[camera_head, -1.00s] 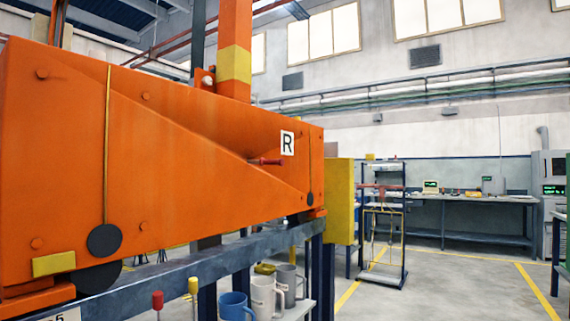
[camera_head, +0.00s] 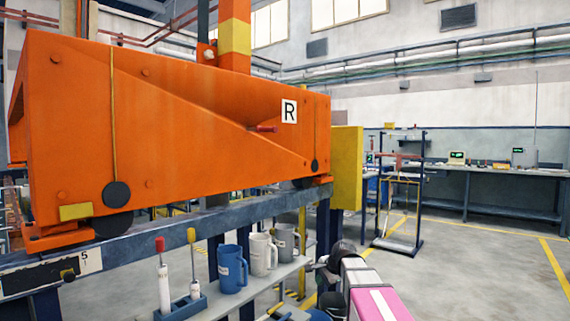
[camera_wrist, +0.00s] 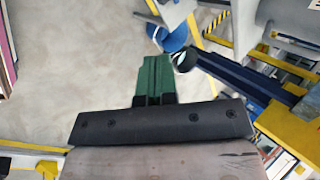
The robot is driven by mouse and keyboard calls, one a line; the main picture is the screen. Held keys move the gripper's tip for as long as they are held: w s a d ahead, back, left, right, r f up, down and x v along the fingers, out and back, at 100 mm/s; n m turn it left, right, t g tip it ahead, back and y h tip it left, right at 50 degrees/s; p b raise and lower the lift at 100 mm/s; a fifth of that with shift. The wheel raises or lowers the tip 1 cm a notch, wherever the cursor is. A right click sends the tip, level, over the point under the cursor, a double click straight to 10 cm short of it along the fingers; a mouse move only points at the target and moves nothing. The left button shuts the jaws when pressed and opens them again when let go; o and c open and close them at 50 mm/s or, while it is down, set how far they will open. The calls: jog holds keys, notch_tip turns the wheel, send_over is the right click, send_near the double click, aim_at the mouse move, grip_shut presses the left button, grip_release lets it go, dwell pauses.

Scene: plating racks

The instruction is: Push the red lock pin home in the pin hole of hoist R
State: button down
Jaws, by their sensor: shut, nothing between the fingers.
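The orange hoist (camera_head: 190,150) with the label R (camera_head: 289,111) fills the left and middle of the head view. The red lock pin (camera_head: 266,129) sticks out of its face just left of the label. The pin hole is hidden behind the pin, and I cannot tell how deep the pin sits. My gripper (camera_wrist: 155,62) shows in the wrist view with its green fingers shut together and empty, above the floor. The pin does not show in the wrist view. The gripper is apart from the hoist.
Below the hoist runs a grey-blue rail (camera_head: 240,213). A shelf under it holds a blue mug (camera_head: 231,268), a white mug (camera_head: 262,254), a grey mug (camera_head: 286,241) and two bottle-like tools in a blue holder (camera_head: 182,308). A yellow panel (camera_head: 347,175) stands right of the hoist.

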jog(key=w+a+r+m+t+y, duration=0.1)
jog(key=w+a+r+m, duration=0.15)
jog(key=r, duration=0.45)
jog(key=w+a+r+m+t+y, duration=0.1)
jog(key=w+a+r+m, duration=0.1)
jog(key=w+r, duration=0.3)
jog(key=m+t+y, duration=0.4)
jog(key=m+y, duration=0.4)
jog(key=m, duration=0.3)
send_near(269, 130)
jog(key=shift+w+a+r, duration=0.2)
jog(key=shift+w+a, duration=0.5)
jog(key=shift+w, duration=0.2)
jog(key=shift+w+a+r, duration=0.2)
jog(key=shift+w+a, duration=0.5)
jog(key=shift+w, duration=0.15)
jog(key=shift+x, duration=3.5)
jog(key=shift+s+d+f, duration=0.1)
jog(key=shift+d+f, duration=0.05)
jog(key=shift+f, duration=0.1)
